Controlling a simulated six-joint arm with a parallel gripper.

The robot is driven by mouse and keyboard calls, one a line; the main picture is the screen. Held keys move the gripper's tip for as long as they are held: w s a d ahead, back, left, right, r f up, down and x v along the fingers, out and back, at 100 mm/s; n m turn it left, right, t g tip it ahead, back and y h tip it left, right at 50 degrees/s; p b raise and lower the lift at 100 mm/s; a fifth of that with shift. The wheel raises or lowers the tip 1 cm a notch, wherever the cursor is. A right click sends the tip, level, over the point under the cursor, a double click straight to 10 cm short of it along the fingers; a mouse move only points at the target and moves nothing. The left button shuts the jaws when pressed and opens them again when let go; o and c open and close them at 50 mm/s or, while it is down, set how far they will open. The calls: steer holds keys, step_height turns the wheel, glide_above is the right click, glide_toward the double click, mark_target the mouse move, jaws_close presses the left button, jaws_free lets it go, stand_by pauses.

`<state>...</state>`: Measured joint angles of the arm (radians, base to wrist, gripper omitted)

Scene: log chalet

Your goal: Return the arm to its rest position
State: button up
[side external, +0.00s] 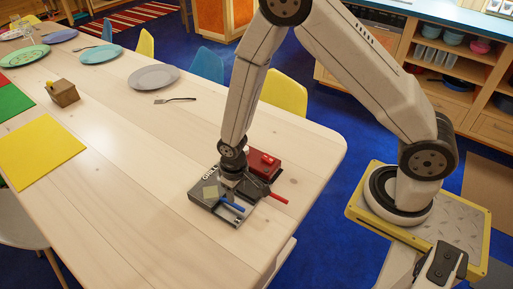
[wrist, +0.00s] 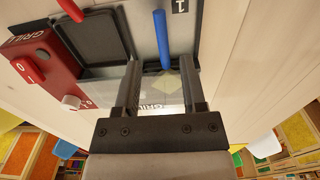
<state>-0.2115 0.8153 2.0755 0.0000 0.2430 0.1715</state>
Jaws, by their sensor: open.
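My gripper (side external: 232,180) points down over a grey grill board (side external: 199,201) near the table's right edge. In the wrist view my gripper (wrist: 161,72) is open, its two fingers apart. A blue handle (side external: 231,206) lies on the board and also shows in the wrist view (wrist: 161,38), in line with the space between the fingers. I cannot tell if the fingers touch anything. A pale yellowish square (side external: 210,192) is on the board.
The wooden table (side external: 150,215) is bare around the board. Plates (side external: 154,77), a fork (side external: 175,100), a small wooden caddy (side external: 63,93) and a yellow mat (side external: 42,152) lie farther left. Chairs (side external: 284,91) line the far side. Shelves (side external: 460,75) stand at the back right.

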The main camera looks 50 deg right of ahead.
steer(key=s+d+r+t, duration=0.1)
steer(key=s+d+r, duration=0.2)
steer(key=r, duration=0.6)
steer(key=s+d+r+t, duration=0.1)
steer(key=s+d+r, duration=0.3)
steer(key=r, duration=0.5)
steer(key=shift+s+d+t, duration=0.25)
steer(key=shift+d+t, duration=0.05)
steer(key=shift+d, duration=0.05)
stand_by(0.4)
